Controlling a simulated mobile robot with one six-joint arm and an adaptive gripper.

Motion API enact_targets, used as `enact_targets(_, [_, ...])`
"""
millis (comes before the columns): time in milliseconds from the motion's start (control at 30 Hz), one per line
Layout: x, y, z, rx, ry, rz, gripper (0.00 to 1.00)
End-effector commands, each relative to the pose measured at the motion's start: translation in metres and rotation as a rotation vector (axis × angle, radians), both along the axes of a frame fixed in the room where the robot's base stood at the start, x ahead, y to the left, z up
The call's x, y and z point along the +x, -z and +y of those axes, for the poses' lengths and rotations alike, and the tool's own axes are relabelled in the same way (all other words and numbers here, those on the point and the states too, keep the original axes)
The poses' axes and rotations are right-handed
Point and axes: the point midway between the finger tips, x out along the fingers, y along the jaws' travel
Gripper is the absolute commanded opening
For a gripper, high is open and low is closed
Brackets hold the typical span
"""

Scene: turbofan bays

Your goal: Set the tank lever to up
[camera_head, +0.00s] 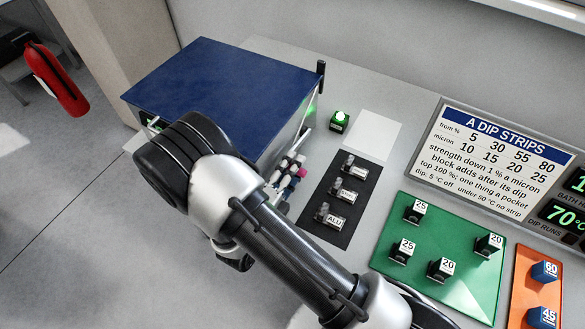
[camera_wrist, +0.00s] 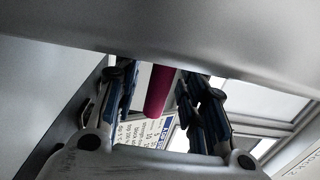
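The tank is a large box with a dark blue lid (camera_head: 225,85) in the head view. A magenta rod (camera_head: 302,172), which looks like the lever's grip, is at its right side, low down. In the wrist view the magenta rod (camera_wrist: 159,92) stands between the two fingers of my gripper (camera_wrist: 157,85). Gaps show beside the rod, so the fingers look open around it; contact cannot be told. In the head view my gripper (camera_head: 290,170) is partly hidden behind my arm. The lever's pivot and full travel are hidden.
A black mat (camera_head: 325,235) with several labelled blocks lies just right of my gripper. A green button box (camera_head: 340,122) and a white sheet (camera_head: 371,136) are behind it. A green tray (camera_head: 463,278) and an orange tray (camera_head: 522,300) are farther right.

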Motion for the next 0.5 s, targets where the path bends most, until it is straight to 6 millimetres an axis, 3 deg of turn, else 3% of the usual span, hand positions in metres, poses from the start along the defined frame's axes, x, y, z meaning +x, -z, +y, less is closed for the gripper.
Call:
enact_targets(233, [0.0004,-0.0002,-0.0003,0.0,0.0,0.0,0.37])
enact_targets(500, [0.0002,-0.0001,-0.0002,0.0,0.001,0.0,0.19])
